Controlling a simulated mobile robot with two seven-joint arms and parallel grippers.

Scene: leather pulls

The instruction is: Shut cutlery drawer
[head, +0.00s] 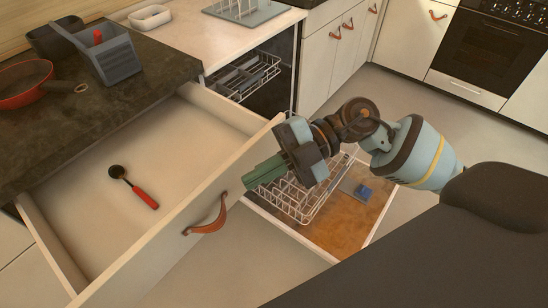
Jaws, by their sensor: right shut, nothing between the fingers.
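The cutlery drawer (206,128) stands pulled out from under the dark countertop. A ladle with a red handle (144,197) and a black head lies inside it. Its pale front panel (160,250) carries a curved brown leather pull (208,220). My right gripper (262,174) is shut and empty. It is at the right end of the drawer front, close to the panel's outer side; I cannot tell whether it touches. My left gripper is not in view.
A lower drawer or door with a white wire rack (305,200) is out below my right arm. An open dishwasher with a rack (244,76) is behind. A grey caddy (107,60) and red pan (20,85) stand on the dark counter (155,75). Floor (400,105) is clear behind my arm.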

